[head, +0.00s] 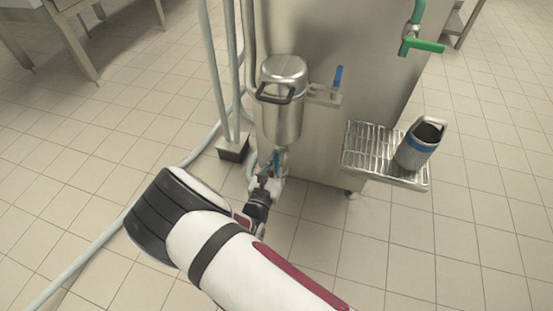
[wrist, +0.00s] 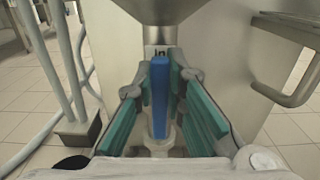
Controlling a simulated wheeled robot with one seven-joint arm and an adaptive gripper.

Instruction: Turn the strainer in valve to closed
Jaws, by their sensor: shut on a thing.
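The strainer (head: 282,110) is a steel canister with a lid and a dark handle on the front of the steel machine. Its in valve has a blue lever (wrist: 160,95) below the canister, under a label reading "In" (wrist: 160,52). In the wrist view the lever stands upright between the teal pads of my gripper (wrist: 162,100). My gripper (head: 268,180) also shows at the valve in the head view. It is shut on the blue lever. The lower part of the valve is partly hidden by the gripper.
Another blue lever (head: 338,77) sits to the right of the canister. A green-handled tap (head: 422,46) is at the upper right. A wire drip shelf (head: 366,150) holds a grey jug (head: 417,150). Grey pipes (head: 215,70) run down at the left. The tiled floor in front is clear.

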